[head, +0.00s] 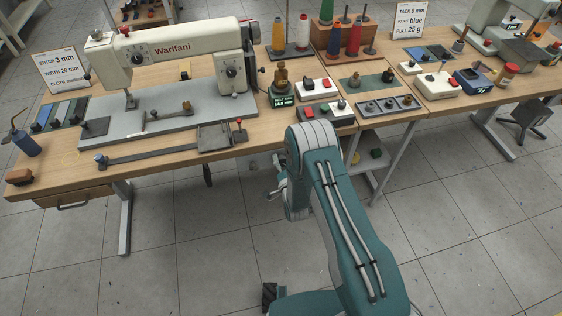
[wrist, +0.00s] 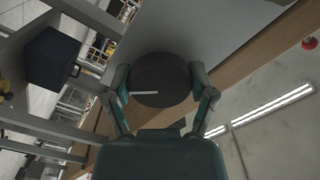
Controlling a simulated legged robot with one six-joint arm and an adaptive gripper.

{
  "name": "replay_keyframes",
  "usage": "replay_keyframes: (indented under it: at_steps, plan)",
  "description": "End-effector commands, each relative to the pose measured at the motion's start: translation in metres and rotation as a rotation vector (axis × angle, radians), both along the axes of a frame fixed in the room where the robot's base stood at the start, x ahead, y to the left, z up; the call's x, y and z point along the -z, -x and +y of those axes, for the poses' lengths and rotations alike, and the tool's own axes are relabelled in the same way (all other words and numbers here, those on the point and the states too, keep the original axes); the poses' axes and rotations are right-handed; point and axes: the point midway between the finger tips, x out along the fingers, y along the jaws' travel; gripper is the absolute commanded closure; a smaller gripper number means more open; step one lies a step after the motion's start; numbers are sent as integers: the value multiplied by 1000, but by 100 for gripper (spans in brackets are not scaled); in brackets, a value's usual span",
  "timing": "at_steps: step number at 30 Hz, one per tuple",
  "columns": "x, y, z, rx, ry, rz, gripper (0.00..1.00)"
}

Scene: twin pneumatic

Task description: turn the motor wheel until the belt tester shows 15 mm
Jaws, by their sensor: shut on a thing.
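The motor wheel is most likely the dark round disc (wrist: 160,80) with a short white mark in the wrist view. My gripper (wrist: 161,92) has one finger on each side of it and is shut on its rim. In the head view my arm reaches down at the table's front edge, and the wheel is hidden there. A small dark device with a green-lit display (head: 283,100) and a brass-coloured top stands on the table right of the sewing machine. It may be the belt tester; its lower line seems to read about 14.9 mm, but the digits are too small to be sure.
A cream sewing machine (head: 180,50) stands on the wooden table (head: 60,182). Red-button switch boxes (head: 318,88), thread cones (head: 278,35) and small trays crowd the right. Table legs (head: 122,222) stand below. In the wrist view a dark box (wrist: 52,58) is at left.

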Motion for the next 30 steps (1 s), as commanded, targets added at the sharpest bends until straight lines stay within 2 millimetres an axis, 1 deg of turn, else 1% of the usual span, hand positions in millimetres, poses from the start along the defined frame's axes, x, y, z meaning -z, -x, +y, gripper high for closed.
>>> replay_keyframes:
  at_steps: [1,9,23,24,25,26,30]
  plan:
    - [4,2,0,-1,-16,19,76]
    - [4,2,-1,1,-89,40,76]
    - [5,3,-1,2,-100,44,76]
    - [5,3,-1,2,-100,44,19]
    - [5,3,-1,2,-100,44,6]
    - [5,3,-1,1,-100,44,0]
    - [3,2,-1,1,-101,39,0]
